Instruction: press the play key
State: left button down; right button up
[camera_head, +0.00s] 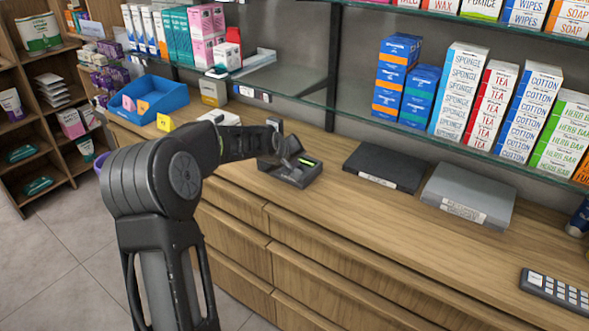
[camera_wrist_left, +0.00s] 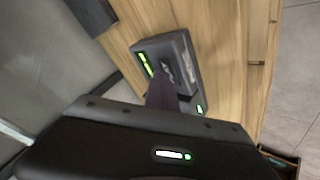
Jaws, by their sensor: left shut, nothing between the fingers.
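A small dark desk device (camera_head: 298,176) with a lit green strip stands on the wooden counter, near its front edge. The device also shows in the left wrist view (camera_wrist_left: 182,52), with the green strip along one side. A small green-white mark (camera_wrist_left: 199,109) shows by its lower end. I cannot make out a play symbol; part of its top is hidden. My left gripper (camera_head: 287,150) is shut and empty, over the device. In the left wrist view its dark fingers (camera_wrist_left: 162,95) overlap the device; I cannot tell whether they touch it. My right gripper is not in view.
A black flat box (camera_head: 384,168) and a grey flat box (camera_head: 468,195) lie to the right. A keypad (camera_head: 556,290) is at the far right. A blue tray (camera_head: 148,98) stands left, behind my arm. A glass shelf (camera_head: 440,143) with cartons overhangs the counter's back.

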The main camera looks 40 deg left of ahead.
pick_arm(q)
jog(key=shift+r+p, duration=0.35)
jog(key=shift+r, duration=0.3)
jog(key=shift+r, duration=0.15)
jog(key=shift+r+p, duration=1.5)
jog(key=shift+r, duration=0.95)
